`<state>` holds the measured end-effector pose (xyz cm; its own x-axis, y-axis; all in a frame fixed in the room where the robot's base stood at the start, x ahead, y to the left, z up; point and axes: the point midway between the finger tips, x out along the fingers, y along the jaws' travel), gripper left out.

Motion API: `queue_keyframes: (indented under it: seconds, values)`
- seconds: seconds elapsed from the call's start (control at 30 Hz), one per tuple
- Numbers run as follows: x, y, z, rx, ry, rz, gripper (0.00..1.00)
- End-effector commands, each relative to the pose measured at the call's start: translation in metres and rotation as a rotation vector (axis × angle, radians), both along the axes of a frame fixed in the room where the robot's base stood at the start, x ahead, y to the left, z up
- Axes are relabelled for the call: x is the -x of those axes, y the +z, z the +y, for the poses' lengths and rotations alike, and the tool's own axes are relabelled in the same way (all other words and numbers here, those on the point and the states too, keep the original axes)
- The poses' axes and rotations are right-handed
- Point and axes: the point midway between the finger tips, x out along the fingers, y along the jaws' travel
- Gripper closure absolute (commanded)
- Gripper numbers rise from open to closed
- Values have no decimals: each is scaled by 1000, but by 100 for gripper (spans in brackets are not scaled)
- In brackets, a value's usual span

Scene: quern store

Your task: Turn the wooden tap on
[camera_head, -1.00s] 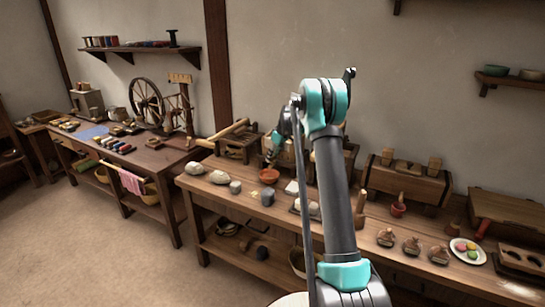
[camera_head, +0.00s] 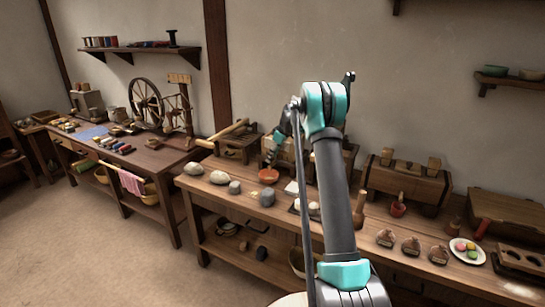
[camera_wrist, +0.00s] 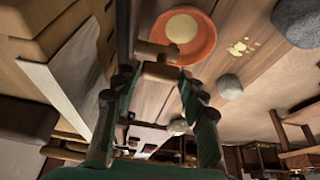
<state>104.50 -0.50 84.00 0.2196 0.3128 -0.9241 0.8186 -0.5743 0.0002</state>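The wooden tap (camera_wrist: 160,71) is a light brown peg with a short crosspiece, in the upper middle of the wrist view. It sits between the fingers of my gripper (camera_wrist: 157,78), which are apart on either side of it, with a gap showing. I see no clear contact. An orange bowl (camera_wrist: 207,40) with a pale round patch inside lies just beyond the tap in the wrist view. In the head view my gripper (camera_head: 273,157) is above the same bowl (camera_head: 268,176), by the wooden boxes at the back of the bench; the tap cannot be made out there.
A grey stone (camera_wrist: 229,87) and yellow crumbs (camera_wrist: 238,48) lie beside the bowl. The bench (camera_head: 250,203) also carries stones, stamps and a plate of coloured pieces (camera_head: 467,250).

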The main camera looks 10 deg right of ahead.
Motion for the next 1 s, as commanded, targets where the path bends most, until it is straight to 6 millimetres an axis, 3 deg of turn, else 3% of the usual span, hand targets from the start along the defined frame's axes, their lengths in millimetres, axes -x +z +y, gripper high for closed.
queue_keyframes:
  seconds: [0.13,0.53,1.0]
  values:
    - [0,0,0,0,-1,0,40]
    - [2,9,-3,0,-2,0,40]
    - [21,89,-31,0,-2,0,40]
